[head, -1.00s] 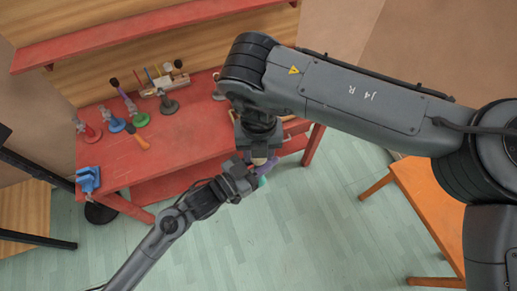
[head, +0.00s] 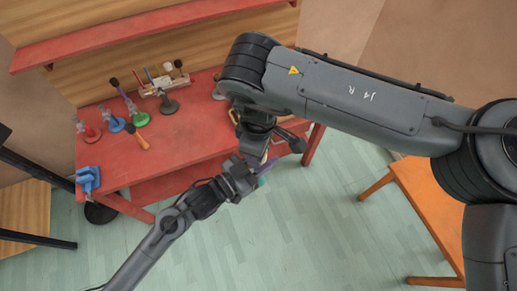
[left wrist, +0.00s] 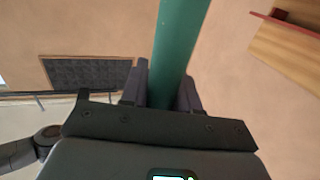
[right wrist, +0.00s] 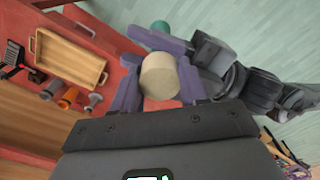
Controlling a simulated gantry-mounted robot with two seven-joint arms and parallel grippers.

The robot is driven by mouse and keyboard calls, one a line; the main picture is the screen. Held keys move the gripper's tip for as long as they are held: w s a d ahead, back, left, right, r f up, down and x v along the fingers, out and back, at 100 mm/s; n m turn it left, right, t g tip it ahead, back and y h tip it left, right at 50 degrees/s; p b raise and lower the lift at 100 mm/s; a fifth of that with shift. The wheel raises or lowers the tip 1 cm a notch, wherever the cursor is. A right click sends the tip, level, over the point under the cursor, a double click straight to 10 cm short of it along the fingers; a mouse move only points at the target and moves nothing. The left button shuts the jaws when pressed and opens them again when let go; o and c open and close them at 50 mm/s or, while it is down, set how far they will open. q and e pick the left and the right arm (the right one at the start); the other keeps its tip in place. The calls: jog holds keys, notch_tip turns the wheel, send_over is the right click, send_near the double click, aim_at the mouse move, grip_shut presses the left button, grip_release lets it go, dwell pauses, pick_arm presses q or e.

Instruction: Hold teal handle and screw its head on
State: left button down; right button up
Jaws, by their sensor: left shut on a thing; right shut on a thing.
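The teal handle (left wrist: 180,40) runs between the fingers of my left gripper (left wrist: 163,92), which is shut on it. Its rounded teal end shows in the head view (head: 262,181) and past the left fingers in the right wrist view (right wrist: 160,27). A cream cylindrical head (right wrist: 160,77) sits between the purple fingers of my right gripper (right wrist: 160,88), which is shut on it. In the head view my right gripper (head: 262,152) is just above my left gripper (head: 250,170). The head appears roughly in line with the handle. The joint between them is hidden.
The red bench (head: 190,135) stands behind the grippers. It holds several coloured stands, a dark stand (head: 168,105), an orange-handled tool (head: 142,141) and a blue vise (head: 88,179). A wooden tray (right wrist: 70,55) lies on it. An orange table (head: 425,205) is at right.

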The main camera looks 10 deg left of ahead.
jog(key=o, duration=1.2)
jog(key=shift+c, duration=0.2)
jog(key=shift+r, duration=2.25)
